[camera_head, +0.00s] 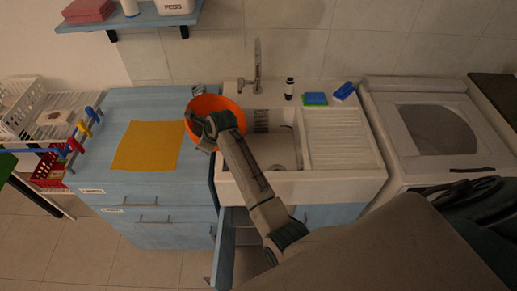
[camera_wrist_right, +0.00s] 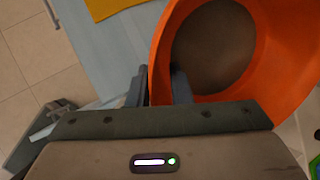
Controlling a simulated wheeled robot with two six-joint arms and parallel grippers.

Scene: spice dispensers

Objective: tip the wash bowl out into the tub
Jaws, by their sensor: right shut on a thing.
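The orange wash bowl (camera_head: 232,108) is at the left edge of the white sink, by the blue counter. My right gripper (camera_head: 207,130) is shut on its near rim. In the right wrist view the bowl (camera_wrist_right: 278,75) fills the upper right, with the gripper's fingers (camera_wrist_right: 157,88) on either side of its wall. A brown-grey round surface (camera_wrist_right: 214,45) shows inside it; I cannot tell if this is liquid or the bottom. The white sink basin (camera_head: 275,148), the only tub-like thing I see, lies right of the bowl, partly behind my arm. My left gripper is not in view.
A yellow cloth (camera_head: 147,146) lies on the blue counter (camera_head: 100,105). The tap (camera_head: 257,70), a dark bottle (camera_head: 289,88) and sponges (camera_head: 316,99) stand behind the sink. A ribbed drainboard (camera_head: 343,138) is on its right. A cabinet door (camera_head: 224,250) hangs open below.

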